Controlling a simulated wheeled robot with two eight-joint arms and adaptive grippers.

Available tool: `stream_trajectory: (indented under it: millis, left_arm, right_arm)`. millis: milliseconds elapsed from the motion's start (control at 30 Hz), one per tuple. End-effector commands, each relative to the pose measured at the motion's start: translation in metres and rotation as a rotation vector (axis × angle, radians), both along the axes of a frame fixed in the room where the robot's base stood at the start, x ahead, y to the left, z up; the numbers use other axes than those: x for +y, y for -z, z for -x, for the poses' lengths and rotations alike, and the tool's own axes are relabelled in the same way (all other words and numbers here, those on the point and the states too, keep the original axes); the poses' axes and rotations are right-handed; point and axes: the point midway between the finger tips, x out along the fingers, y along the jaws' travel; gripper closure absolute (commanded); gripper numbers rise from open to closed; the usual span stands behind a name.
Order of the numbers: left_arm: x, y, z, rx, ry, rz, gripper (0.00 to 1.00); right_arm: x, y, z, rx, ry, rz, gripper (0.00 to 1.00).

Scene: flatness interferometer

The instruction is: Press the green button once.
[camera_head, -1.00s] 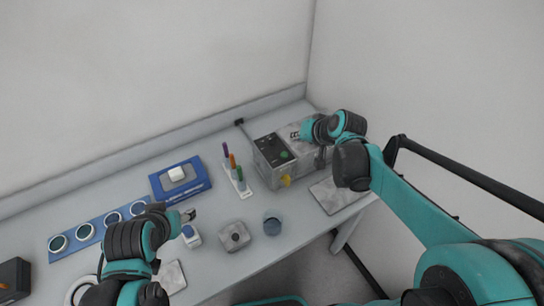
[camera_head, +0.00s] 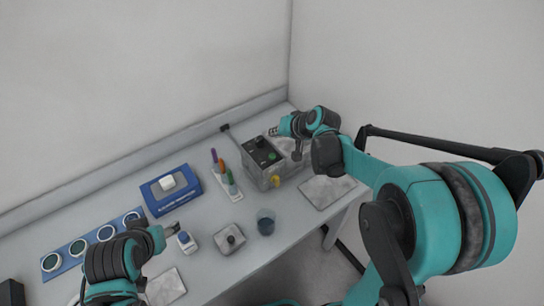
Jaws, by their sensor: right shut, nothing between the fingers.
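The green button (camera_head: 272,156) is on the top panel of a grey control box (camera_head: 262,178) near the back right of the bench. A black knob (camera_head: 260,141) stands beside it on the same panel. My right gripper (camera_head: 274,131) is shut and empty, behind and above the box's top, apart from the green button. My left gripper (camera_head: 172,229) is over the front left of the bench, far from the box; its fingers are too small to read.
A white rack with colored pens (camera_head: 228,184) stands left of the box. A blue case (camera_head: 171,190), a blue cup (camera_head: 265,222), a grey block (camera_head: 229,239) and a blue tray of round lenses (camera_head: 80,246) share the bench. A grey plate (camera_head: 327,191) lies right of the box.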

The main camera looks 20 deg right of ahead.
Motion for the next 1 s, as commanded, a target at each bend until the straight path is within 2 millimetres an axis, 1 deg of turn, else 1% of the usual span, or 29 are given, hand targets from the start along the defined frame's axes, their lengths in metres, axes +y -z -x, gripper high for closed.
stream_trajectory:
  millis: [33, 167, 400, 500, 667, 1000]
  left_arm:
    - [0.0, 0.007, 0.0, 0.0, 0.0, 0.0, 0.45]
    - [0.0, 0.02, 0.0, 0.0, 0.0, 0.0, 0.45]
    - [0.0, 0.048, 0.0, 0.0, 0.0, 0.0, 0.45]
    - [0.0, 0.057, 0.0, 0.0, 0.0, 0.0, 0.45]
    - [0.0, 0.063, 0.0, 0.0, 0.0, 0.0, 0.45]
    - [0.0, 0.062, 0.0, 0.0, 0.0, 0.0, 0.45]
  right_arm:
    - [0.0, 0.008, 0.0, 0.0, 0.0, 0.0, 1.0]
    - [0.0, 0.025, 0.0, 0.0, 0.0, 0.0, 1.0]
    - [0.0, 0.061, 0.0, 0.0, 0.0, 0.0, 1.0]
    - [0.0, 0.072, 0.0, 0.0, 0.0, 0.0, 1.0]
    - [0.0, 0.079, 0.0, 0.0, 0.0, 0.0, 1.0]
    - [0.0, 0.078, 0.0, 0.0, 0.0, 0.0, 1.0]
